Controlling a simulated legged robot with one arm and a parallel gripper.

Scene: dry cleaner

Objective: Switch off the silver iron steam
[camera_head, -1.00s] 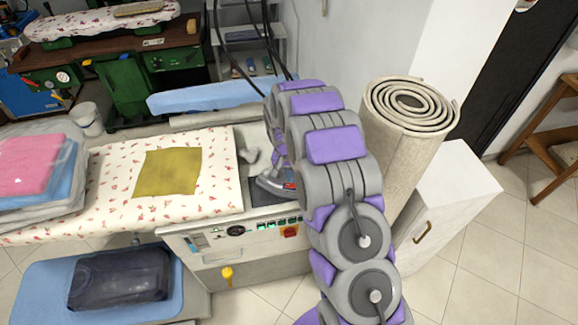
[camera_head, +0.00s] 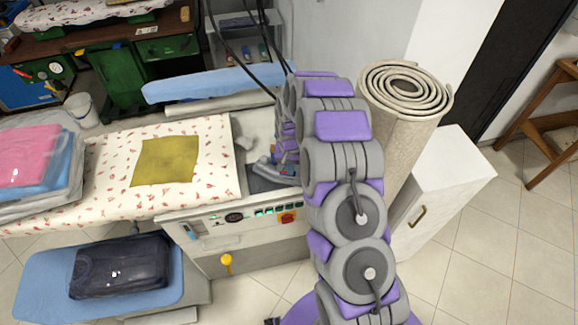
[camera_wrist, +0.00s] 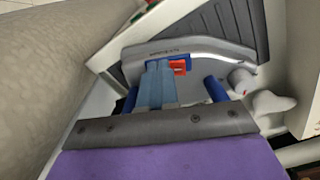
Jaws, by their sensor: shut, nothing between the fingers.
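The silver iron (camera_wrist: 205,47) lies below my gripper in the wrist view, with lettering along its side. A small red switch (camera_wrist: 179,66) sits in a blue mount on it. My gripper (camera_wrist: 160,68) is shut and empty, its grey-blue fingertips right beside the red switch. I cannot tell whether they touch it. In the head view, part of the iron (camera_head: 263,171) shows on the dark rest of the ironing unit, and my arm hides the rest of it and most of the gripper.
The ironing board (camera_head: 105,170) with a mustard cloth (camera_head: 166,160) lies to the left. The unit's front panel (camera_head: 215,240) has several green switches and a red one (camera_head: 288,217). A rolled carpet (camera_head: 400,130) and white cabinet (camera_head: 445,190) stand close on the right. Cables hang above.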

